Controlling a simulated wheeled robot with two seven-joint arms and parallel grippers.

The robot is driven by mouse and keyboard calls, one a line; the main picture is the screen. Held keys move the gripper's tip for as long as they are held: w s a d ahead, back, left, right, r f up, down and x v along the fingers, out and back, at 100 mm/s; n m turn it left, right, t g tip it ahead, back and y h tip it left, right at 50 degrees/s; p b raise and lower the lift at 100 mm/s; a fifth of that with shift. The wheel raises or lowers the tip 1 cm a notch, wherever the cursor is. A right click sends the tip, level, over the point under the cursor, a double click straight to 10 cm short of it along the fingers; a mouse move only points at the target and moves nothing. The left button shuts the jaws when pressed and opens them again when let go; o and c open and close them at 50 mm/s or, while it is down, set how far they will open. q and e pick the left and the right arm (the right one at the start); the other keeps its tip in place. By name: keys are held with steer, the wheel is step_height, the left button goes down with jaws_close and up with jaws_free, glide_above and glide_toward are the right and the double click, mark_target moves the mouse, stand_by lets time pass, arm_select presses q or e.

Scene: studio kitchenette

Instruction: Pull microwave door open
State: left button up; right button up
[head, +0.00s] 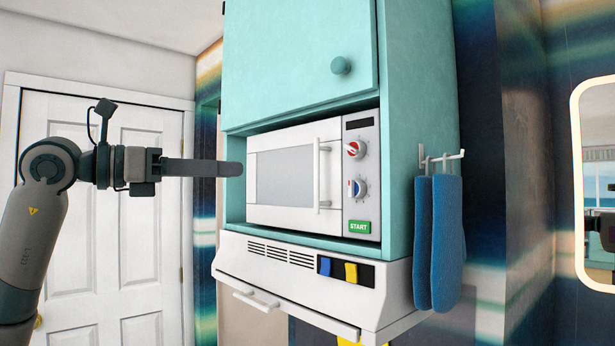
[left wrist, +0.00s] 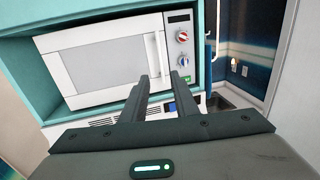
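The white microwave (head: 300,215) sits in a niche of the teal cabinet. Its door (head: 258,180) looks shut, with a grey window and a vertical bar handle (head: 317,175) at the door's right side. My left gripper (head: 240,169) reaches in from the left at about handle height, its tips left of the handle and apart from it. In the left wrist view its two fingers (left wrist: 160,76) are spread with nothing between them; the handle (left wrist: 156,55) shows beyond the tips. My right gripper is in neither view.
Red and blue knobs and a green START button (head: 359,227) are right of the door. A white range hood (head: 300,285) juts out below. Blue mitts (head: 437,240) hang at right. A white panelled door (head: 100,230) stands behind my left arm.

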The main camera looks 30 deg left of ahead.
arm_select(q)
steer(key=p+x, duration=0.7)
steer(key=x, duration=1)
steer(key=shift+w+d, duration=0.2)
jaws_close()
